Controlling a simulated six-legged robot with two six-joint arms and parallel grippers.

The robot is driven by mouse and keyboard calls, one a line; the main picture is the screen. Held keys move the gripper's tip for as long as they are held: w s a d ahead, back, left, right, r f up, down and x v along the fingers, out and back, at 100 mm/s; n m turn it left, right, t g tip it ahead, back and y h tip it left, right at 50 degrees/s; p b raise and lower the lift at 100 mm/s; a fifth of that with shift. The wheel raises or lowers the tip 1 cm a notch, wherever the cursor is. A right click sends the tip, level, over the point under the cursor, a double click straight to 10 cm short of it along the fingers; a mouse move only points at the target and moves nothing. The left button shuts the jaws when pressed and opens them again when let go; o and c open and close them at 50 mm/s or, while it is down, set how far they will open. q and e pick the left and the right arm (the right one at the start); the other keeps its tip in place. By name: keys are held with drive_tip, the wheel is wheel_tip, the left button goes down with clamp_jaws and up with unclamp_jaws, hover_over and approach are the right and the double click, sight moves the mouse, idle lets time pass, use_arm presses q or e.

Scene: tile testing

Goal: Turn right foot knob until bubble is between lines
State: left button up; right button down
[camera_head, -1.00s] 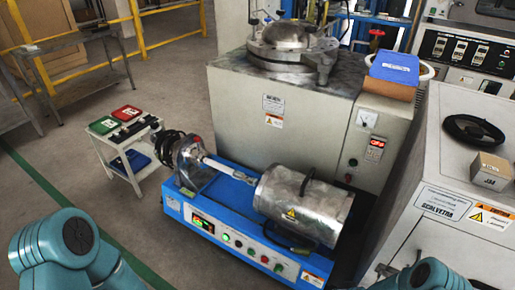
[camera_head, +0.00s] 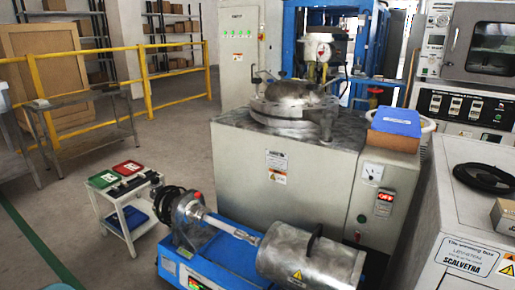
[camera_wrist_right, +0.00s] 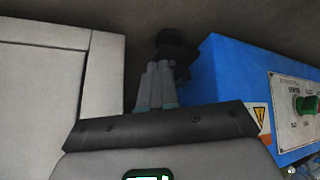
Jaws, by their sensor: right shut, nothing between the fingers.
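The blue machine (camera_head: 205,262) with a silver cylinder (camera_head: 312,260) stands at the bottom of the head view, its front and feet cut off. In the right wrist view, a blue machine body (camera_wrist_right: 235,85) with a green control (camera_wrist_right: 306,104) fills the right side. My right gripper (camera_wrist_right: 160,72) is shut there, its grey fingers together beside the blue body. A dark rounded part (camera_wrist_right: 174,46) lies just beyond the fingertips. I cannot tell whether it is the foot knob or whether the fingers touch it. No bubble or lines can be made out. My left gripper is out of view.
A large grey cabinet (camera_head: 330,175) stands right behind the blue machine. A white trolley (camera_head: 128,215) with red and green boxes is at its left. A white machine (camera_head: 462,215) stands at the right. The floor at the left is open.

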drive_tip(key=shift+a, duration=0.35)
idle(0.3)
drive_tip(key=shift+a, duration=0.65)
drive_tip(key=shift+w+a+b, duration=0.1)
drive_tip(key=shift+a+b, duration=0.25)
drive_tip(key=shift+a, duration=0.05)
